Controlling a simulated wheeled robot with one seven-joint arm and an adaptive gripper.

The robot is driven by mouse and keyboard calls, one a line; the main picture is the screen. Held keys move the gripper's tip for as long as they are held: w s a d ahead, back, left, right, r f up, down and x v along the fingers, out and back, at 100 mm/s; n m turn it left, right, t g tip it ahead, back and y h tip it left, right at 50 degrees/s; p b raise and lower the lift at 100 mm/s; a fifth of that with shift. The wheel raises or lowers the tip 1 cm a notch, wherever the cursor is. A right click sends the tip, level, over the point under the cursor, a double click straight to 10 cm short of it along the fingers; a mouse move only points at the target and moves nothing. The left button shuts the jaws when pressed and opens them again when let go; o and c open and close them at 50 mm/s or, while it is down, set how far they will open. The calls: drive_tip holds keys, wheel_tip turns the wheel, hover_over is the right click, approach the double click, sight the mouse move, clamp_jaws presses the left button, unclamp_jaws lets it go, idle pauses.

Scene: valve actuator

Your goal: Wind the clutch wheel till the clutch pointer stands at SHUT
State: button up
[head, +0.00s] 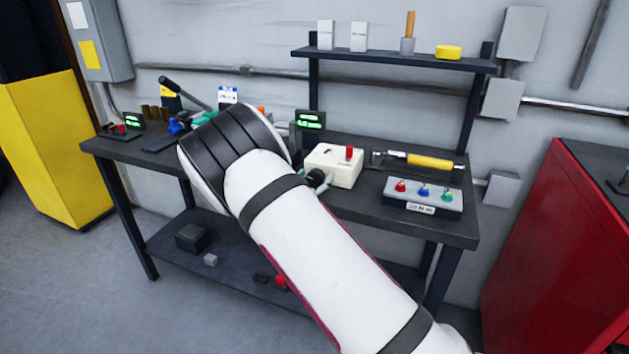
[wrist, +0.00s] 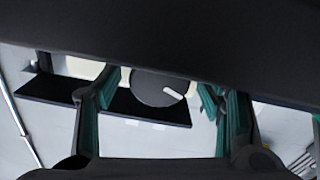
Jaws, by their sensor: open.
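In the wrist view, a dark round disc (wrist: 158,88) with a short pale bar on its face shows between the fingers of my gripper (wrist: 160,104). It may be the clutch wheel, but I cannot tell for sure. The fingers have teal pads and stand apart, one on each side of the disc in the picture. I see no contact, and the dark body above hides the disc's top. In the head view my arm covers much of the bench's middle. I cannot make out the clutch pointer or a SHUT mark in either view.
The dark bench (head: 365,210) holds a cream box (head: 334,167) with a red knob, a yellow-handled tool (head: 430,162), a button box (head: 422,197) and green-lit displays (head: 310,120). A shelf (head: 390,60) hangs above. A red cabinet (head: 555,250) stands right, a yellow one (head: 55,150) left.

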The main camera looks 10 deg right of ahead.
drive_tip(key=shift+c, duration=0.6)
drive_tip(key=c, duration=1.1)
drive_tip(key=shift+o, duration=0.2)
drive_tip(key=shift+m, duration=0.3)
drive_tip(key=m+b, duration=0.2)
drive_tip(key=m, duration=0.2)
drive_tip(key=shift+f, duration=0.1)
drive_tip(key=shift+m+b, duration=1.05)
drive_tip(key=shift+m, duration=1.25)
